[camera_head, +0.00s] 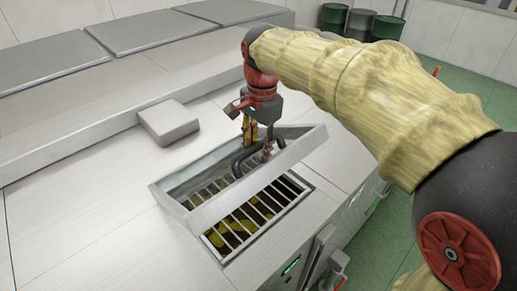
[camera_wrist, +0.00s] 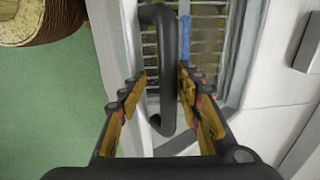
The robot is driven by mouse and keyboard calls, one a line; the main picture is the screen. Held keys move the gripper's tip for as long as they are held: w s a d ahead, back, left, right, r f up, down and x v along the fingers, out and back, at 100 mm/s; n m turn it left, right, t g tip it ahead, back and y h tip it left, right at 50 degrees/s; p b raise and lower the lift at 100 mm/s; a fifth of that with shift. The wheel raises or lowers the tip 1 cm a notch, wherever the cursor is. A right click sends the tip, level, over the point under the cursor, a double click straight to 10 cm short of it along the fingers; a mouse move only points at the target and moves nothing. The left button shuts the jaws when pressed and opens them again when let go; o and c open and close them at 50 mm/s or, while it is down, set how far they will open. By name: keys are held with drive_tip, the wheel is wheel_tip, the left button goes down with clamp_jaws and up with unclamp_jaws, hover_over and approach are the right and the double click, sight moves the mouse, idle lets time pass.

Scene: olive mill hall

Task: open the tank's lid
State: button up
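The tank (camera_head: 95,215) is a pale steel body with a rectangular opening in its top. Its lid (camera_head: 285,158) is a narrow steel panel, raised and tilted over the opening. A barred grate (camera_head: 262,215) shows below, with yellow-green contents under it. A dark looped handle (camera_head: 237,164) is on the lid; it also shows in the wrist view (camera_wrist: 169,85). My gripper (camera_head: 258,142) is at the handle. In the wrist view, its yellow fingers (camera_wrist: 162,82) stand apart on both sides of the handle, with gaps visible. Whether a finger touches it I cannot tell.
A small grey block-like cover (camera_head: 169,122) sits on the tank top left of the opening. Raised grey panels (camera_head: 145,30) line the back. Green and grey drums (camera_head: 333,18) stand far off on the green floor (camera_head: 480,75). Fittings (camera_head: 322,255) line the tank's front side.

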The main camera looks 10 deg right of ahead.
sight(292, 146)
drive_tip(key=shift+w+a+r+p, duration=0.25)
drive_tip(key=shift+r+p, duration=0.4)
drive_tip(key=shift+r, duration=0.25)
drive_tip(key=shift+w+a+r+p, duration=0.1)
drive_tip(key=shift+w+r+p, duration=0.15)
drive_tip(key=shift+r+p, duration=0.55)
drive_tip(key=shift+w+a+r+p, duration=0.25)
drive_tip(key=shift+r+p, duration=0.3)
drive_tip(key=shift+r, duration=0.4)
drive_tip(key=shift+w+a+r, duration=0.15)
drive_tip(key=shift+w+r, duration=0.05)
drive_tip(key=shift+r, duration=0.5)
drive_tip(key=shift+w+a+r, duration=0.1)
drive_tip(key=shift+w+r, duration=0.1)
drive_tip(key=shift+r, duration=0.45)
drive_tip(key=shift+c, duration=0.4)
